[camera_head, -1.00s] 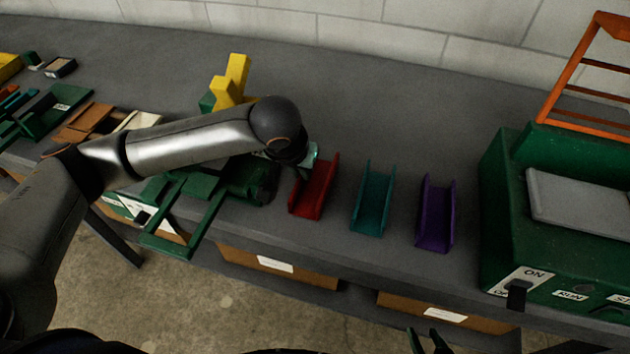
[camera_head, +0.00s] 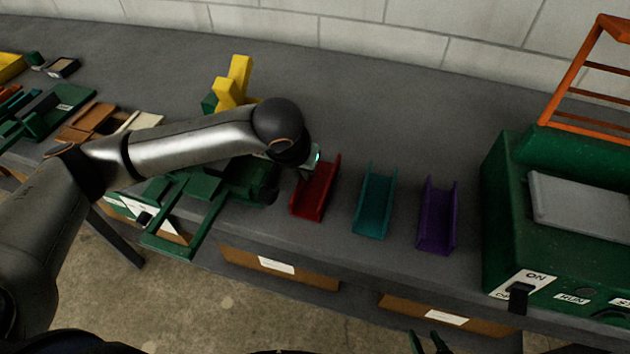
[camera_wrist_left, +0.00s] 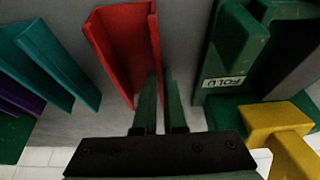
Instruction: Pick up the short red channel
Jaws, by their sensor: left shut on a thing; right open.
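The short red channel (camera_head: 317,195) lies on the grey bench, left of the teal channel. It also shows in the left wrist view (camera_wrist_left: 122,45), its open side facing up. My left gripper (camera_wrist_left: 161,84) is shut on one side wall of the red channel, with a finger on each side of that wall. In the head view the left wrist partly hides this grip. The channel appears to rest on the bench. My right gripper (camera_head: 429,342) is open and empty at the bottom edge of the head view.
A teal channel (camera_head: 375,205) and a purple channel (camera_head: 437,222) lie to the right. A green machine (camera_head: 500,215) stands beyond them. A green tool (camera_head: 185,205) and a yellow piece (camera_head: 236,82) are close on the left. The bench behind the channels is clear.

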